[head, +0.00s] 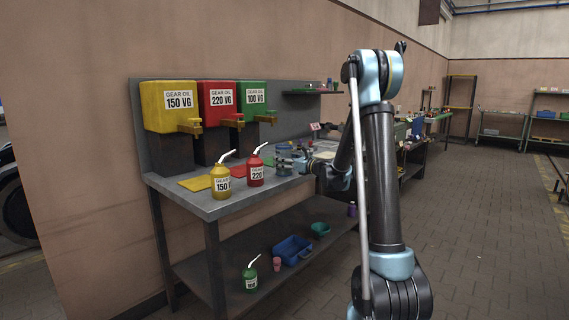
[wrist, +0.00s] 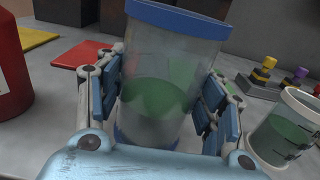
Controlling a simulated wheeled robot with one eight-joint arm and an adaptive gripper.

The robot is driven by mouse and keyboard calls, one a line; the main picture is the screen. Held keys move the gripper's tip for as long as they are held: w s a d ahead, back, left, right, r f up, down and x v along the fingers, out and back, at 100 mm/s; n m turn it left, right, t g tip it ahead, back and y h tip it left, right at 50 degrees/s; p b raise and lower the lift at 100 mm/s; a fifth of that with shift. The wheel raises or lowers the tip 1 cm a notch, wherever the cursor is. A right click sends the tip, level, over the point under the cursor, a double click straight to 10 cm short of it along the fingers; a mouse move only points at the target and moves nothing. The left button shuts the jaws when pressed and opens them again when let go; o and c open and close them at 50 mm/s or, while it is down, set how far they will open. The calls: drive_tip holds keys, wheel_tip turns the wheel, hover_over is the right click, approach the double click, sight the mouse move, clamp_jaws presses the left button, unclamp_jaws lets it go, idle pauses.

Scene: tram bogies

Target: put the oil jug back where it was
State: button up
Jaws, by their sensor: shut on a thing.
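The oil jug, a clear cylinder with a blue rim and green liquid inside (wrist: 165,65), stands between the fingers of my gripper (wrist: 161,92) in the wrist view. The blue finger pads press on it from both sides. It leans slightly in that picture, and its base is partly hidden by my gripper. In the head view my gripper (head: 300,163) is over the right part of the grey workbench top (head: 207,205). The jug (head: 284,152) shows small there at the fingers. I cannot tell whether its base touches the bench.
A second clear vessel with green liquid (wrist: 283,130) stands close on the right. A red can (head: 255,172) and a yellow can (head: 220,183) stand to the left. Red (wrist: 80,54) and yellow mats lie behind. Yellow, red and green gear oil tanks (head: 169,105) line the wall.

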drive_tip(key=o, duration=1.2)
drive_tip(key=shift+f, duration=0.1)
drive_tip(key=shift+o, duration=0.2)
drive_tip(key=v, duration=1.2)
drive_tip(key=s+d+f+n+g+h, duration=0.1)
drive_tip(key=s+f+n+g+h, duration=0.15)
drive_tip(key=s+n, duration=0.65)
drive_tip(key=s+d+f+n+g+h, duration=0.1)
drive_tip(key=s+f+n+g+h, duration=0.3)
drive_tip(key=s, duration=1)
drive_tip(key=s+d+f+n+g+h, duration=0.1)
drive_tip(key=s+d+f+n+h, duration=0.3)
drive_tip(key=s, duration=0.7)
drive_tip(key=s+d+f+n+g+h, duration=0.1)
drive_tip(key=s+d+f+n+h, duration=0.3)
drive_tip(key=s+d+n, duration=0.4)
drive_tip(key=s+d+f, duration=0.1)
drive_tip(key=s+d, duration=0.2)
drive_tip(key=d, duration=0.1)
drive_tip(key=shift+s+n, duration=0.25)
drive_tip(key=shift+n, duration=0.05)
